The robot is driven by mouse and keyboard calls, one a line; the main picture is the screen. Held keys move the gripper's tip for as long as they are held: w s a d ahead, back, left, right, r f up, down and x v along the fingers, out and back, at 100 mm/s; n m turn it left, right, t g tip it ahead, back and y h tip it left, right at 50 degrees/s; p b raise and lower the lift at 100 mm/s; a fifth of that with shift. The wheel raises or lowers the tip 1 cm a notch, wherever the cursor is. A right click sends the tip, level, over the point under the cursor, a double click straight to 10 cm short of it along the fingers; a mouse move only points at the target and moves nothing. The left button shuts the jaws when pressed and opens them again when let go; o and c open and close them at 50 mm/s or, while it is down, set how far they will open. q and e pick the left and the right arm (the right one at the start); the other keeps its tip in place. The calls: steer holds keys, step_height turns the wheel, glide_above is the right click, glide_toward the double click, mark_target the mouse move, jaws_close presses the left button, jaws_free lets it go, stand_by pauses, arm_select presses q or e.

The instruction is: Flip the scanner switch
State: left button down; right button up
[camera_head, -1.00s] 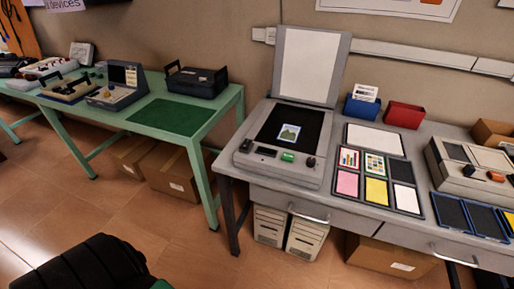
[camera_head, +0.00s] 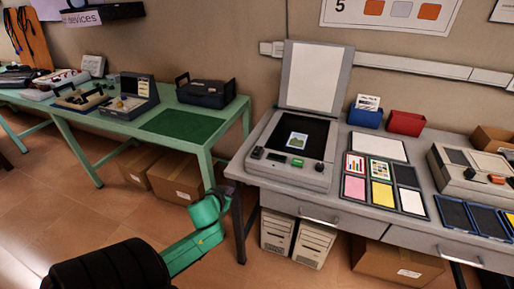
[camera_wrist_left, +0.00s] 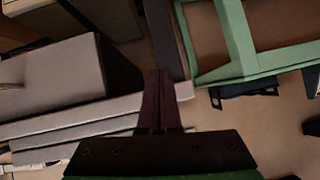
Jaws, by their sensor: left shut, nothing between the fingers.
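The scanner (camera_head: 276,167) stands on the left end of the grey desk with its white-lined lid (camera_head: 312,77) raised. A picture card (camera_head: 297,140) lies on its dark glass. Its front edge carries a green display or button (camera_head: 297,162), a dark knob or switch (camera_head: 257,152) at the left and another (camera_head: 319,167) at the right; which is the switch, and its position, is too small to tell. My left gripper (camera_head: 226,188) is below and left of the scanner, apart from it, beside the desk's left end. In the left wrist view the fingers (camera_wrist_left: 160,75) are shut and empty.
The grey desk (camera_head: 250,176) also holds coloured cards, two bins (camera_head: 365,114) and another device (camera_head: 468,178) at right. A green table (camera_head: 232,110) with several devices stands at left, a gap between them. Boxes (camera_head: 182,170) lie below.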

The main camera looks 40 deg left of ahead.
arm_select(q)
steer(key=w+d+r+t, duration=0.1)
steer(key=d+r+t, duration=0.1)
steer(key=r, duration=0.8)
steer(key=w+d+r+t, duration=0.2)
steer(key=d+r, duration=0.1)
steer(key=r, duration=0.6)
steer(key=shift+w+d+r+n, duration=0.3)
steer(key=shift+r, duration=0.05)
glide_above(257, 152)
steer(key=shift+w+a+f+t, duration=0.1)
steer(key=shift+f+t, duration=0.05)
steer(key=shift+f, duration=0.4)
steer(key=shift+w+a+f+t, duration=0.1)
steer(key=shift+f+t, duration=0.05)
steer(key=shift+f, duration=0.4)
steer(key=f, duration=0.4)
steer(key=shift+s+d+f, duration=0.15)
steer(key=shift+s, duration=0.1)
